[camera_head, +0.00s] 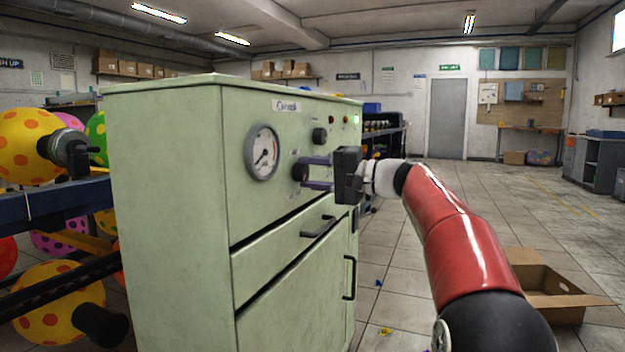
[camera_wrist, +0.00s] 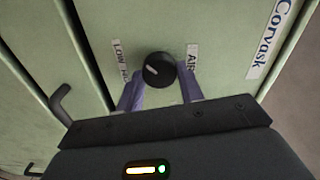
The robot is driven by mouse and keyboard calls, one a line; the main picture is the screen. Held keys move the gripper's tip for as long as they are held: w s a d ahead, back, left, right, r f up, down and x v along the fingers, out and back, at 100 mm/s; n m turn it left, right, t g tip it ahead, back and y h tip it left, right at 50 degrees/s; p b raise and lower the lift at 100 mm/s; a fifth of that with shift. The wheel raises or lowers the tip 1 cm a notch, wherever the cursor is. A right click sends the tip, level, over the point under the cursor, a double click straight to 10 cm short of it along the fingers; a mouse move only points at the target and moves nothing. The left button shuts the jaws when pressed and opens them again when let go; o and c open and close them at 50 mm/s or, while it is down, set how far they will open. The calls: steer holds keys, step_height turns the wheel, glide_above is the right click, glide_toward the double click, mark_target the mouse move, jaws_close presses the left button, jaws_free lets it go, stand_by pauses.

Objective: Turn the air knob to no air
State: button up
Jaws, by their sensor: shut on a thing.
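The air knob (camera_wrist: 159,69) is a round black knob with a white pointer line, on the green cabinet's front panel. A label reading "AIR" (camera_wrist: 192,57) is on one side of it and a label that seems to start with "LOW" or "NO" (camera_wrist: 121,61) is on the other. In the head view the knob (camera_head: 299,172) sits below and right of the gauge. My gripper (camera_head: 310,173) reaches the panel from the right. Its purple fingers, also in the wrist view (camera_wrist: 160,90), are shut on the knob from both sides. The pointer's exact setting is hard to read.
A pressure gauge (camera_head: 263,153) and a smaller upper knob (camera_head: 319,135) are on the same panel. A drawer handle (camera_head: 319,227) and a door handle (camera_head: 349,277) stick out below. An open cardboard box (camera_head: 545,290) lies on the floor at right.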

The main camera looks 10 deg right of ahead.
stand_by(0.3)
steer(key=o, duration=1)
steer(key=v, duration=0.7)
steer(key=shift+s+d, duration=0.25)
steer(key=shift+d, duration=0.05)
